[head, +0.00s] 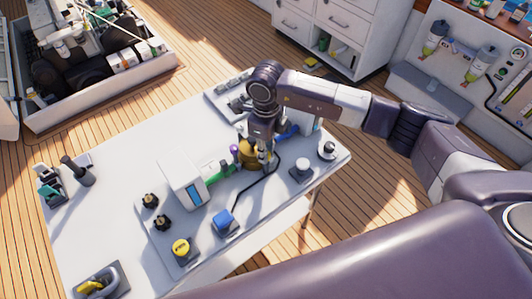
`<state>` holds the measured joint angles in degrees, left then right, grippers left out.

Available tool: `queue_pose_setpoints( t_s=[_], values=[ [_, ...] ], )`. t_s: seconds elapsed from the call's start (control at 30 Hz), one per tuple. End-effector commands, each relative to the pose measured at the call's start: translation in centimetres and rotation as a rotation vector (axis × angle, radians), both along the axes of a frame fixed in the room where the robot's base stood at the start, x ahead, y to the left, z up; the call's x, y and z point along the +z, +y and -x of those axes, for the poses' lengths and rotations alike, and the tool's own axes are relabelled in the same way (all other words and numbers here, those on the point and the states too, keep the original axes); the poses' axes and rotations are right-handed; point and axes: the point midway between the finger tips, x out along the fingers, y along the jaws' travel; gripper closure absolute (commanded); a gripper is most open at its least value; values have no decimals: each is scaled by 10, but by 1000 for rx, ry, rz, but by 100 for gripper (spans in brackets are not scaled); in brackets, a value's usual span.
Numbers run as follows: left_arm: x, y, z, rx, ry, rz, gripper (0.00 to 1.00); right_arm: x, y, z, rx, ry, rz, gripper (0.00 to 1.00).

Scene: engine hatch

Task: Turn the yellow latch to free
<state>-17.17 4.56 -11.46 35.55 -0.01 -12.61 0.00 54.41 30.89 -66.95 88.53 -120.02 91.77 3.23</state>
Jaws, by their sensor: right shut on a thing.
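My right gripper (264,157) reaches down from above onto the fittings in the middle of the table. It is shut on a small part beside a brass-yellow body (248,154); its fingers hide most of that part, so I cannot tell its exact shape. A yellow handle-like piece (95,286) lies in a dark grey holder at the table's front left. A round yellow knob (181,247) sits on a grey plate, apart from the gripper. Which yellow piece is the latch is not clear. My left gripper is not in view.

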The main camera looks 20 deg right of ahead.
Motion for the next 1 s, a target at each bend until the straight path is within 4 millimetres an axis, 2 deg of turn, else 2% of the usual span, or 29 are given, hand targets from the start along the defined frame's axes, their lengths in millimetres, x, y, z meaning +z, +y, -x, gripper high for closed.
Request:
queue_pose_setpoints(
  t_s=[0.03, 0.4, 1.0],
  values=[
    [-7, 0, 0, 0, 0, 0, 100, -3, 0, -1, -44, -2, 1, 100],
    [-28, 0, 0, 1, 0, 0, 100, -2, 0, -1, -396, -2, 1, 100],
    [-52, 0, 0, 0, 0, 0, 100, -1, 0, -1, -955, -3, 0, 100]
  ],
)
